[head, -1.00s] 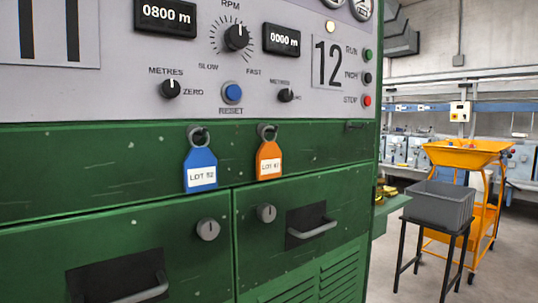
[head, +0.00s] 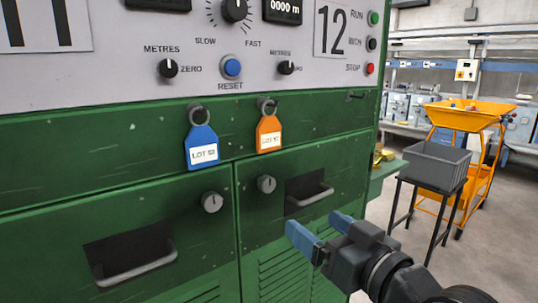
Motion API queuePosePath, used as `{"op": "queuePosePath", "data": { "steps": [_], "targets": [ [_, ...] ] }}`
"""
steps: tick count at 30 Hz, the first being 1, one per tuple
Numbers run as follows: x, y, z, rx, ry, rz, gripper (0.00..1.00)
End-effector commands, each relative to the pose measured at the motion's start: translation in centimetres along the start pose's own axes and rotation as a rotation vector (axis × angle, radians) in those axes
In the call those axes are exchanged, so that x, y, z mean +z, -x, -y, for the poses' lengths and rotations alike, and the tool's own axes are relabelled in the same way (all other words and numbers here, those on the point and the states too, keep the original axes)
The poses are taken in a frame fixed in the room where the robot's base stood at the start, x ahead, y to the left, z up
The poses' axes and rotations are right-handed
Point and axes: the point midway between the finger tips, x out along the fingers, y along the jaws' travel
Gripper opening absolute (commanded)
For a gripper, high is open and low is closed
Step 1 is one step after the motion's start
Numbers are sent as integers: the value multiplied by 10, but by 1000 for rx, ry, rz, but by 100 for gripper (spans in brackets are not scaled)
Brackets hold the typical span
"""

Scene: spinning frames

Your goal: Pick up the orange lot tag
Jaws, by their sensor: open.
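The orange lot tag (head: 268,134) hangs from a hook on the green front of the machine, with a white label on it. A blue lot tag (head: 201,147) with a white label hangs on another hook to its left. My gripper (head: 314,228) is at the lower right of the head view, in front of the lower green panel. Its blue fingers are apart and nothing shows between them. It is below and to the right of the orange tag, clear of it.
Drawers with grey handles (head: 309,199) and round locks (head: 267,184) lie below the tags. Knobs and a blue reset button (head: 232,68) are above. A grey crate (head: 437,164) on a black stand and an orange cart (head: 468,115) stand to the right, with open floor around them.

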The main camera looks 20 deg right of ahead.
Motion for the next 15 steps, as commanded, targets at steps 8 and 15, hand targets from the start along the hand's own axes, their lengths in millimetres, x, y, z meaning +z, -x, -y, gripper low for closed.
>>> {"op": "queuePosePath", "data": {
  "steps": [8,15],
  "targets": [
    [-102,-34,7,-95,98,-35,85],
    [-130,-42,11,-127,136,-34,85]
  ]
}}
